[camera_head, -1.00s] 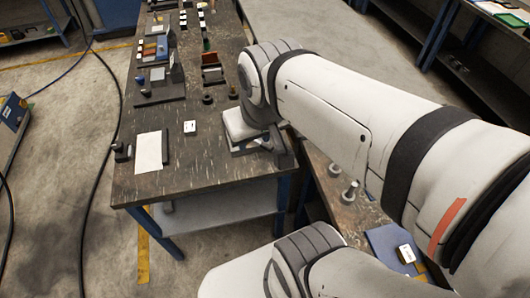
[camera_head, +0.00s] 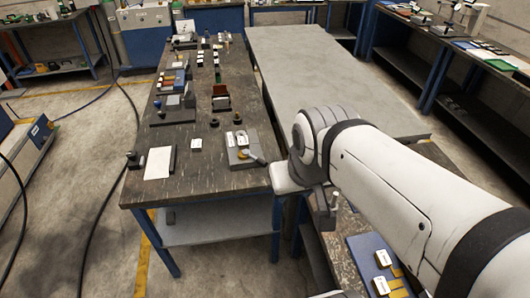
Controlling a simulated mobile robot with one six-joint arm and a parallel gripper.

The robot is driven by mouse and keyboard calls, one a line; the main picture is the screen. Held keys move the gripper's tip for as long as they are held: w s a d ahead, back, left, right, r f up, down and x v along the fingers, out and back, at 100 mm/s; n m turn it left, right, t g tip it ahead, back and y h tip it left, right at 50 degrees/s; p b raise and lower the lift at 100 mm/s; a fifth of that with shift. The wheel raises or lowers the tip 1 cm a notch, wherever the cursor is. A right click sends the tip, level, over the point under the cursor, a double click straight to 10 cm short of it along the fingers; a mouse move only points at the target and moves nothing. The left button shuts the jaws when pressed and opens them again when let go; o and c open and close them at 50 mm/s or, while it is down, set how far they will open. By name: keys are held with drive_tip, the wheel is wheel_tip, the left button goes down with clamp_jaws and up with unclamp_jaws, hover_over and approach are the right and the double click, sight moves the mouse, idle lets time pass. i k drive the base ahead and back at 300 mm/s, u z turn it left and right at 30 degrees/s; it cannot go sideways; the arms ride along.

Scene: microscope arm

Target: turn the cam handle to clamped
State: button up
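A grey fixture plate (camera_head: 237,158) lies on the right edge of the dark worktable, with a brass-coloured knob and a white label on it. A short grey bar (camera_head: 257,159) slants from the plate toward the table edge; it looks like the cam handle, but its setting is too small to read. My arm's white wrist end is just to the right of it, past the table edge. My gripper (camera_head: 322,208) seems to be the dark grey part below the wrist, apart from the handle. Its fingers are not clear against the things behind.
The dark worktable (camera_head: 200,183) holds a white sheet (camera_head: 159,162), a small labelled block (camera_head: 196,144) and several blocks farther back. A bare grey table (camera_head: 330,80) stands behind my arm. A lower bench at right holds a blue plate (camera_head: 362,250) with labelled parts.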

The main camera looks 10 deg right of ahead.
sight(244, 154)
drive_tip(key=z, duration=0.05)
drive_tip(key=i, duration=1)
drive_tip(key=z, duration=0.05)
